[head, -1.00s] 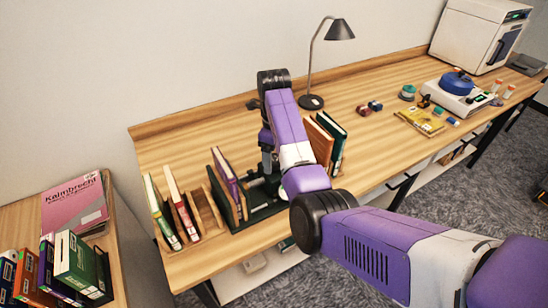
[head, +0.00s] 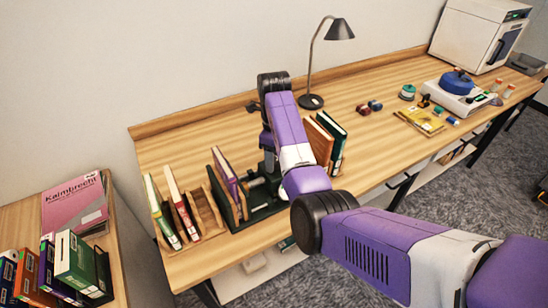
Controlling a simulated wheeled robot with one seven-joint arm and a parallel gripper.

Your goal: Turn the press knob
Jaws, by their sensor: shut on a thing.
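The book press has a dark green base (head: 268,211) and stands near the table's front edge. A purple book (head: 226,173) stands upright in it between wooden boards. A metal screw part (head: 257,183) shows at the press's right side. My gripper (head: 269,165) points down at this right end, partly hidden behind my purple and white arm. It is shut on the press knob, as far as its place shows. The knob itself and the fingertips are mostly hidden by my arm.
Books in a wooden rack (head: 205,212) stand left of the press. More books (head: 326,140) stand right of my arm. A black lamp (head: 312,101) is behind. A white device with a blue top (head: 457,82) is farther right. The table is clear behind the press.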

